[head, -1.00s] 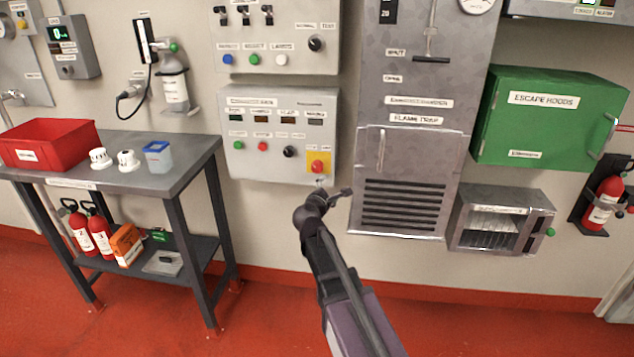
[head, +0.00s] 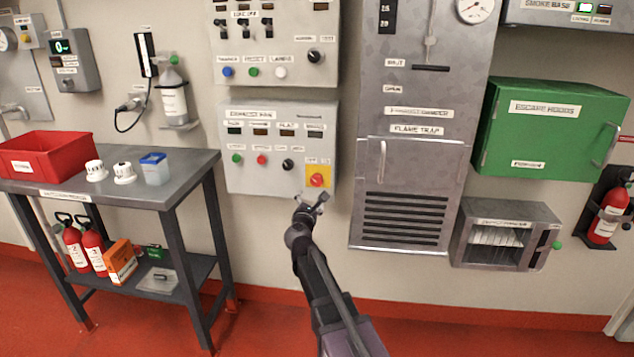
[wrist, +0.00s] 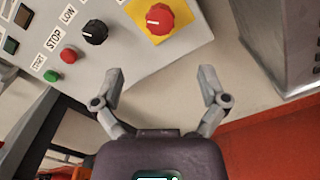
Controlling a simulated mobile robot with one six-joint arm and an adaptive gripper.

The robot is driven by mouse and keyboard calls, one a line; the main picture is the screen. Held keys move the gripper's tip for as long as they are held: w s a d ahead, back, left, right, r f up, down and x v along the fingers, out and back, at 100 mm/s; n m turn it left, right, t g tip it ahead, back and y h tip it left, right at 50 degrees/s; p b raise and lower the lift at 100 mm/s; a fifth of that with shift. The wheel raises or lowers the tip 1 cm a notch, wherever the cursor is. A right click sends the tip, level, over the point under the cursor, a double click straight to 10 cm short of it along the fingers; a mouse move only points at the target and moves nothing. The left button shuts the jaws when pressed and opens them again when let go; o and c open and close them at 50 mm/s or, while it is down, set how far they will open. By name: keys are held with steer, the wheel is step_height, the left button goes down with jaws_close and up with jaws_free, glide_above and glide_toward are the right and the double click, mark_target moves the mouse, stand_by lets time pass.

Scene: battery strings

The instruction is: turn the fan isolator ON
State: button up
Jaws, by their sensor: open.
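The exhaust fan panel (head: 232,182) is a grey box on the wall, with a green button, a red button, a black knob and a red rotary isolator knob (head: 316,180) on a yellow square plate. In the wrist view the red isolator (wrist: 159,18) is at the top, beyond my fingertips. My gripper (head: 312,199) is just below the isolator in the head view. In the wrist view my gripper (wrist: 160,85) is open and empty, with its fingers apart and clear of the knob. The black knob (wrist: 94,31) is left of the isolator.
A grey flame trap cabinet (head: 362,230) stands close to the right of the panel. A workbench (head: 190,172) with a red bin (head: 45,157) is at the left. Another control panel (head: 230,50) is above. The wall below the fan panel is clear.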

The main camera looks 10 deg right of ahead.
mark_target(316, 181)
steer(key=x, duration=1.3)
steer(key=shift+w, duration=0.15)
steer(key=c, duration=1.1)
